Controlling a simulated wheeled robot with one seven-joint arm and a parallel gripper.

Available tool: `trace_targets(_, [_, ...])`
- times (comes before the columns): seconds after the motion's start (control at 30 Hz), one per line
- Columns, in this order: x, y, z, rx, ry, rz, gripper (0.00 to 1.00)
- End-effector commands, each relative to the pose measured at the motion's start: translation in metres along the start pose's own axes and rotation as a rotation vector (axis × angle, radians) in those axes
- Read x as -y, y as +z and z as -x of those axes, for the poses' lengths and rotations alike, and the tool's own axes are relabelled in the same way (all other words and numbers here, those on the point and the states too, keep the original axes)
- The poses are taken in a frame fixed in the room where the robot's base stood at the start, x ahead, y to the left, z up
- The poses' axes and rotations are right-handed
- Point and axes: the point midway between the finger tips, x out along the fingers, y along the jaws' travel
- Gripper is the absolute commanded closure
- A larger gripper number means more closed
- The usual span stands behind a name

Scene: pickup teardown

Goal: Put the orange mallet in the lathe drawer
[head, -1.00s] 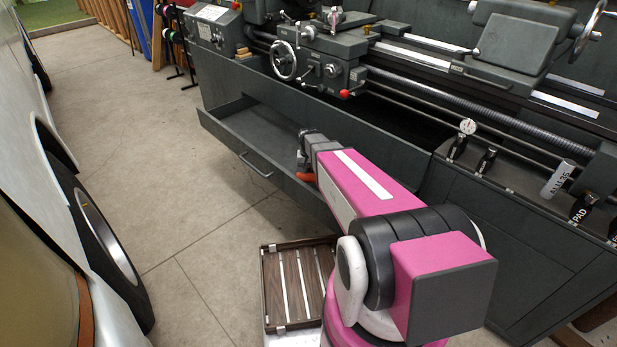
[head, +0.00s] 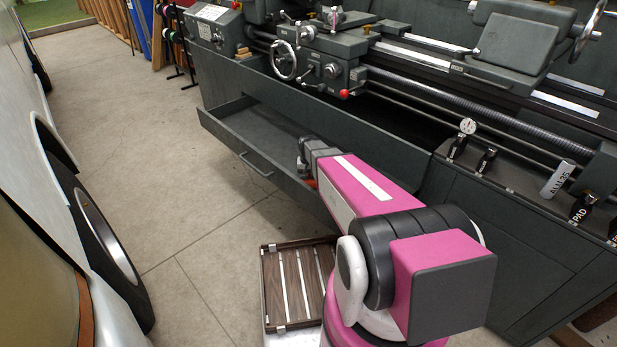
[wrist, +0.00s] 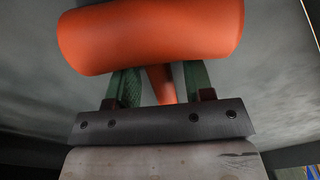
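The orange mallet shows in the wrist view, its thick head (wrist: 150,35) across the top and its handle between my two green fingers. My gripper (wrist: 158,85) has a finger on each side of the handle, with gaps beside its visible part. The mallet head hides the fingertips, so I cannot tell whether they press on it. In the head view my gripper (head: 308,155) is at the right end of the lathe drawer (head: 222,125), which is pulled open. A little of the mallet (head: 311,182) shows orange beside my gripper there.
The lathe (head: 345,55) stands above the drawer. A slatted wooden tray (head: 292,285) is beside my base. A vehicle's wheel (head: 100,235) is on the left, with clear concrete floor (head: 150,170) between. Gauges and holders (head: 487,160) line the cabinet ledge at right.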

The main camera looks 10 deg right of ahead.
Motion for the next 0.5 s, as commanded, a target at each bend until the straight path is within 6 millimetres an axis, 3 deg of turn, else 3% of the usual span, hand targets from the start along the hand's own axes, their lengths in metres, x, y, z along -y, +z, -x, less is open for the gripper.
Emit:
trace_targets(0.27, [0.0, 0.0, 0.005, -0.001, 0.0, 0.0, 0.52])
trace_targets(0.5, [0.0, 0.001, 0.041, -0.003, -0.001, 0.0, 0.52])
